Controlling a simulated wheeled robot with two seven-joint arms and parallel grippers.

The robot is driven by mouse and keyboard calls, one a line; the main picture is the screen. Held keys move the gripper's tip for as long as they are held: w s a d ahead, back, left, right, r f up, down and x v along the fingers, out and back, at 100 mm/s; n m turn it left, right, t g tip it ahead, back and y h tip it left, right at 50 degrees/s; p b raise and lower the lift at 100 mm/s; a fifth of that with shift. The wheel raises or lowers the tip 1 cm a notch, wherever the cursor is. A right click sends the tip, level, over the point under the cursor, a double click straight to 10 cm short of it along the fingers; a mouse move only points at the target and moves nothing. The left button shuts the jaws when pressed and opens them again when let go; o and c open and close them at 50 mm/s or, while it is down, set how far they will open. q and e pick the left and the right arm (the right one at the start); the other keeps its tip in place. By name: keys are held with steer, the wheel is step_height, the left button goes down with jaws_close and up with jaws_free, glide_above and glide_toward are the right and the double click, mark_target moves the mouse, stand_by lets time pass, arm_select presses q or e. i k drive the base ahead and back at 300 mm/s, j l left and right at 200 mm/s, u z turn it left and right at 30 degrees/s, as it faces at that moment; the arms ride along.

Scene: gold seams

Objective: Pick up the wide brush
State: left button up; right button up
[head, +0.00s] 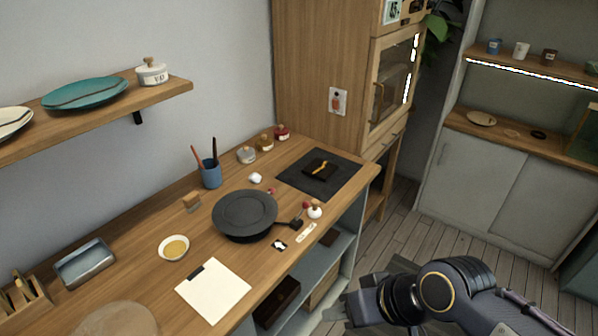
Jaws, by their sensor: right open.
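I cannot tell for sure which thing is the wide brush. A blue cup (211,174) at the back of the workbench (150,285) holds two thin upright sticks, one reddish and one dark, perhaps brushes. My right gripper (340,307) is open and empty, low at the bottom, off the bench's front edge and apart from all these things. My left gripper is out of view.
A dark mat (343,178) with a black, gold-marked piece lies at the bench's far end. A paper sheet (213,291), a yellow bowl (174,247), a metal tray (85,263) and a wooden rack (22,298) stand nearer. A shelf (175,90) juts out above left.

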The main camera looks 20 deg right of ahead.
mark_target(192, 202)
steer(key=l+u, duration=0.1)
steer(key=u, duration=0.3)
steer(key=i+l+u, duration=0.1)
steer(key=u, duration=0.25)
steer(key=l+u, duration=0.2)
steer(key=u, duration=0.2)
steer(key=l+u, duration=0.1)
steer(key=u, duration=0.3)
